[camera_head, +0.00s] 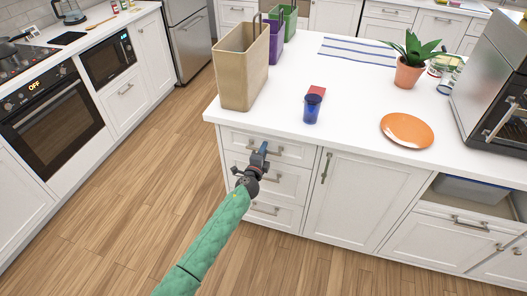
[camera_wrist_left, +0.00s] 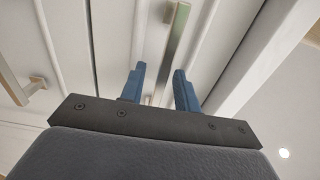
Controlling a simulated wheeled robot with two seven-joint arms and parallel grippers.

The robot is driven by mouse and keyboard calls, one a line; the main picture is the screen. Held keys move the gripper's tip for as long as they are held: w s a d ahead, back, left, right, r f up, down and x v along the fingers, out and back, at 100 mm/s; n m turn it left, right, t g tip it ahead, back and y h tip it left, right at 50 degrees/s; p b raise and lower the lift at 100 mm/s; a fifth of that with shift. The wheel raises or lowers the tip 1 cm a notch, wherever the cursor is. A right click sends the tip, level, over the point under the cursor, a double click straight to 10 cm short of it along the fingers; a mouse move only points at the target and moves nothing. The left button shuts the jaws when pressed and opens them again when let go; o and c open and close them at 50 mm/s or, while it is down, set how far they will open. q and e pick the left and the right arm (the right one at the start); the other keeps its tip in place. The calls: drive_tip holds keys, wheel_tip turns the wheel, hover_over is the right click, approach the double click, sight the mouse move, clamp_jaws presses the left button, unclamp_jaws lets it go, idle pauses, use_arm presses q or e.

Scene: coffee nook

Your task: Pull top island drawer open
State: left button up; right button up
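The top island drawer (camera_head: 236,142) is the uppermost of a stack of white drawers at the island's left end, and it looks shut. Its metal bar handle (camera_head: 275,154) is partly hidden by my left gripper (camera_head: 263,150), which is right in front of it. In the left wrist view, my left gripper (camera_wrist_left: 160,82) has its two blue fingers apart. A metal bar handle (camera_wrist_left: 177,45) shows in line with the gap between them. I cannot tell whether the fingers touch it. My right gripper is not in view.
A second handle (camera_wrist_left: 30,90) shows at left in the wrist view. The island top (camera_head: 360,108) carries a tan bin (camera_head: 242,70), a blue cup (camera_head: 312,108), an orange plate (camera_head: 407,130) and a potted plant (camera_head: 408,75). Wooden floor (camera_head: 120,200) is clear left of the island.

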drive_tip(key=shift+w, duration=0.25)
use_arm(q)
clamp_jaws()
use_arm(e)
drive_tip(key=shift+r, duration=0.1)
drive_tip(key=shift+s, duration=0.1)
